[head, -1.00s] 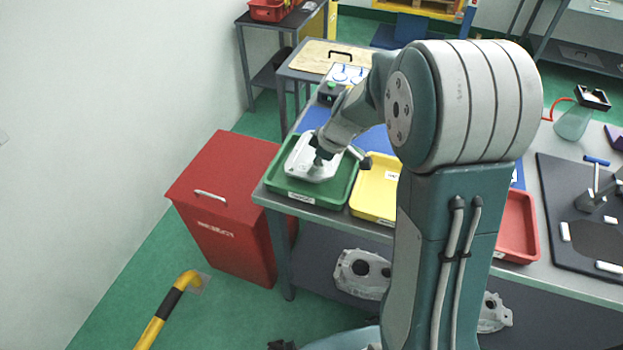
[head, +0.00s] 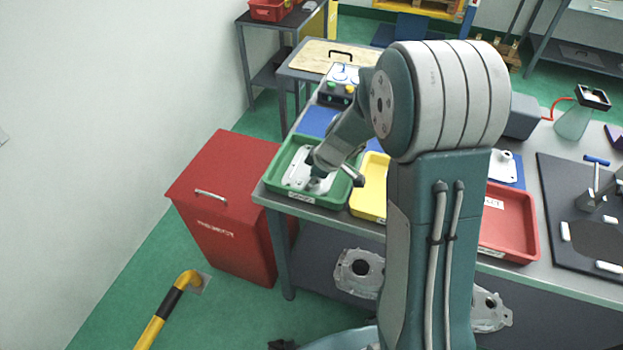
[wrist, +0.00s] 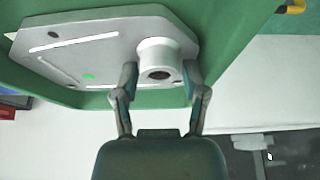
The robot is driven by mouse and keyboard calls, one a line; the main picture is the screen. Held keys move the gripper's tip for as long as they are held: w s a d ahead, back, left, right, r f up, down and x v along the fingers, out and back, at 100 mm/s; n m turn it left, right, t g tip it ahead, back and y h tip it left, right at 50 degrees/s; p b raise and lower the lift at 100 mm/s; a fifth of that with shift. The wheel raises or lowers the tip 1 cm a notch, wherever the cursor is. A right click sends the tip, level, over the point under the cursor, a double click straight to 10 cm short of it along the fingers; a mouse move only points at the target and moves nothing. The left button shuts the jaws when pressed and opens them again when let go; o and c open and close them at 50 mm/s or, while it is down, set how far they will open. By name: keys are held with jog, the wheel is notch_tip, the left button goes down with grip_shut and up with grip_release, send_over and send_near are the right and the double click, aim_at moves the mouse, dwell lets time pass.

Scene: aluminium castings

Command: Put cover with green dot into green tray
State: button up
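The cover (head: 298,176) is a pale grey metal plate with a round raised boss. Its green dot (wrist: 89,76) shows in the wrist view. The cover is low inside the green tray (head: 277,187), at the left end of the bench; whether it rests fully on the tray floor is hard to tell. My gripper (head: 319,178) is over the cover's front right part. In the wrist view my gripper (wrist: 160,80) has one finger on each side of the boss, seemingly touching it. In the head view my wrist hides part of the cover.
A yellow tray (head: 368,200) stands just right of the green tray, partly behind my arm. A red tray (head: 520,222) is farther right. Another cover (head: 503,163) lies on a blue mat behind it. A red reject bin (head: 222,190) stands left of the bench.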

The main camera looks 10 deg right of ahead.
jog(key=shift+r, duration=0.1)
jog(key=v, duration=1.1)
jog(key=s+a+r+m+t+h, duration=0.1)
jog(key=s+r+m, duration=0.4)
jog(key=s, duration=0.6)
jog(key=s+r+m+t+h, duration=0.2)
jog(key=s+r+m, duration=0.4)
jog(key=s, duration=0.4)
jog(key=shift+s+a+h, duration=0.4)
